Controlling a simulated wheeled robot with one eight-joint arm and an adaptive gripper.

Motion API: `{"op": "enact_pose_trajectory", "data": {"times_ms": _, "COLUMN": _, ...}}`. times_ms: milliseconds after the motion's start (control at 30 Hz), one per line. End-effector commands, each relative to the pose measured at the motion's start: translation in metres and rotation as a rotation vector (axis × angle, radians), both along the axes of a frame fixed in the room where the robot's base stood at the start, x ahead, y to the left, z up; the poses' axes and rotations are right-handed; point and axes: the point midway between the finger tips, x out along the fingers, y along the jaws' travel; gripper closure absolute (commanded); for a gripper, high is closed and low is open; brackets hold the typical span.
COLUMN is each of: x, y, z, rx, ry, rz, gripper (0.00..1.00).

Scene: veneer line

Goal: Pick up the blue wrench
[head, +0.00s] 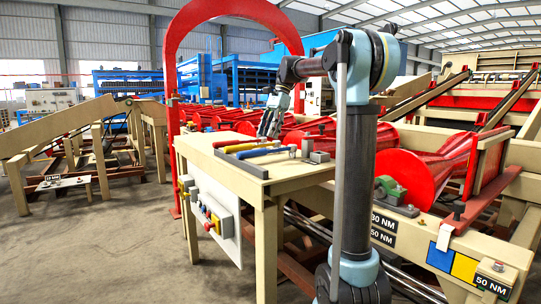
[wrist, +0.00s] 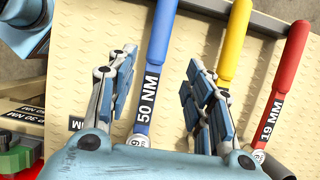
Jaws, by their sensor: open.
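The blue wrench (wrist: 155,65) lies on the tan tabletop and is marked 50 NM. In the wrist view it runs lengthwise between the two fingers of my gripper (wrist: 160,60), which are apart and empty. Its lower end is partly hidden by the gripper's body. In the head view the blue wrench (head: 262,153) lies nearest on the table, and my gripper (head: 268,134) is over the wrenches, pointing down. I cannot tell the exact height of the fingertips above it.
A yellow wrench (wrist: 235,40) lies right of the blue one, partly behind my right finger. A red wrench (wrist: 289,65), marked 19 MM, lies farther right. Grey metal blocks (head: 319,157) stand on the table (head: 205,148). A red arch (head: 172,90) rises behind it.

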Motion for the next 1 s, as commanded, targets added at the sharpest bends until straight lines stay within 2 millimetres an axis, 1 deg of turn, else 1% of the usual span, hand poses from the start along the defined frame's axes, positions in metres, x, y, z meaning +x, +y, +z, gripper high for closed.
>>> {"op": "enact_pose_trajectory", "data": {"times_ms": 33, "x": -0.002, "y": 0.004, "z": -0.009, "rx": 0.000, "ry": 0.000, "rz": 0.002, "gripper": 0.53}}
{"op": "enact_pose_trajectory", "data": {"times_ms": 100, "x": -0.005, "y": 0.008, "z": -0.019, "rx": 0.000, "ry": 0.000, "rz": 0.002, "gripper": 0.53}}
{"op": "enact_pose_trajectory", "data": {"times_ms": 200, "x": -0.008, "y": 0.012, "z": -0.031, "rx": 0.000, "ry": 0.000, "rz": 0.002, "gripper": 0.53}}
{"op": "enact_pose_trajectory", "data": {"times_ms": 300, "x": -0.010, "y": 0.015, "z": -0.039, "rx": 0.001, "ry": -0.001, "rz": 0.003, "gripper": 0.53}}
{"op": "enact_pose_trajectory", "data": {"times_ms": 467, "x": -0.012, "y": 0.017, "z": -0.046, "rx": 0.000, "ry": -0.002, "rz": 0.003, "gripper": 0.53}}
{"op": "enact_pose_trajectory", "data": {"times_ms": 800, "x": -0.023, "y": 0.029, "z": -0.084, "rx": 0.000, "ry": -0.002, "rz": 0.003, "gripper": 0.53}}
{"op": "enact_pose_trajectory", "data": {"times_ms": 1000, "x": -0.025, "y": 0.031, "z": -0.090, "rx": 0.000, "ry": -0.002, "rz": 0.003, "gripper": 0.53}}
